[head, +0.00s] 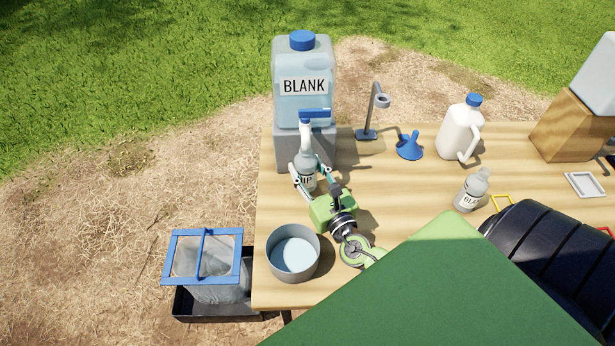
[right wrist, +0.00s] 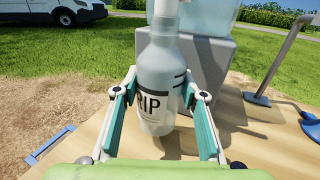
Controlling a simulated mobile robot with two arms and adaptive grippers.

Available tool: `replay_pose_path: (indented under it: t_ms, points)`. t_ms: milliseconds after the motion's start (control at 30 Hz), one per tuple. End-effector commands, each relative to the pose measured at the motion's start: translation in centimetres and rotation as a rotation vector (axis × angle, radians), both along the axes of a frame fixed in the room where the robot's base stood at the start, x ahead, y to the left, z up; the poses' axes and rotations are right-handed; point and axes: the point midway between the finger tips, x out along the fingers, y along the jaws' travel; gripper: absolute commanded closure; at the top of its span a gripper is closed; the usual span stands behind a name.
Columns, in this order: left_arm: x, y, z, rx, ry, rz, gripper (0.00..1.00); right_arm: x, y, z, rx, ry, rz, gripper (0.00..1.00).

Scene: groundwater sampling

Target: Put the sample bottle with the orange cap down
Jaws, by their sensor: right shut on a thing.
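My right gripper (head: 308,171) is shut on a clear sample bottle (head: 306,183) whose label ends in "IP". The bottle stands upright under the blue tap (head: 316,113) of the large container marked BLANK (head: 303,85). In the right wrist view the gripper's fingers (right wrist: 160,88) lie on both sides of the bottle (right wrist: 160,65), with its label facing me. I see no orange cap in either view; the bottle's top is cut off in the wrist view. Whether its base touches the table is hard to tell. My left gripper is not in view.
The container stands on a grey block (head: 318,150). A metal pot (head: 271,262) is at the table's front left. Bare table lies between.

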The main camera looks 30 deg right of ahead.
Motion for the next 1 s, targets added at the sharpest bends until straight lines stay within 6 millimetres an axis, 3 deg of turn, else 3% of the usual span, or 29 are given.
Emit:
replay_pose_path:
  t_ms: [33,200,667,700,733,1000]
  points:
    - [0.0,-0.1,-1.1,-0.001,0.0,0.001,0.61,-0.1,0.0,-1.3,0.0,0.003,0.0,0.88]
    - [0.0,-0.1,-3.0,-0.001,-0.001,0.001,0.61,-0.2,0.0,-3.4,0.001,0.001,0.0,0.88]
    - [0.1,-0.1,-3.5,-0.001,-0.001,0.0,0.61,-0.2,0.0,-4.0,0.0,0.001,0.001,0.88]
    - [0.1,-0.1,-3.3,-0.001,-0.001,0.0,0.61,-0.2,0.0,-3.8,0.0,0.001,0.001,0.54]
    - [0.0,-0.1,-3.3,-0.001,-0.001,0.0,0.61,-0.2,0.0,-3.8,0.0,0.001,0.001,0.46]
    - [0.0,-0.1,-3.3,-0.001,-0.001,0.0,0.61,-0.2,0.0,-3.8,0.0,0.001,0.001,0.45]
